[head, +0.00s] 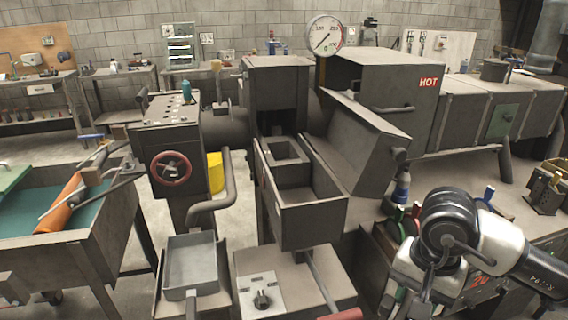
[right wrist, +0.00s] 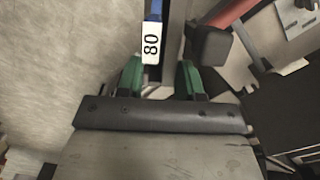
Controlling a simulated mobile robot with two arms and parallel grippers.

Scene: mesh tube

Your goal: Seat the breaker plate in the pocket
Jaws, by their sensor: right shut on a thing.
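My right gripper (right wrist: 162,80) shows its two green fingers in the right wrist view. It is shut on a narrow blue piece (right wrist: 155,9) with a white tag reading 80. Where the fingers meet the piece is only partly clear. In the head view my right gripper (head: 425,292) is at the lower right, beside a bench rack, its fingertips small and partly hidden. I cannot pick out the breaker plate. A grey open box-shaped part (head: 312,222) of the machine is in the middle; I cannot tell whether the pocket is there. My left gripper is not in view.
A rack with coloured handles (head: 416,211) stands by my right arm, near a blue-and-white bottle (head: 402,188). A block marked HOT (head: 390,90) is behind. A control box with a red handwheel (head: 171,168), a grey tray (head: 191,268) and a red-handled bar (head: 340,315) are left and front.

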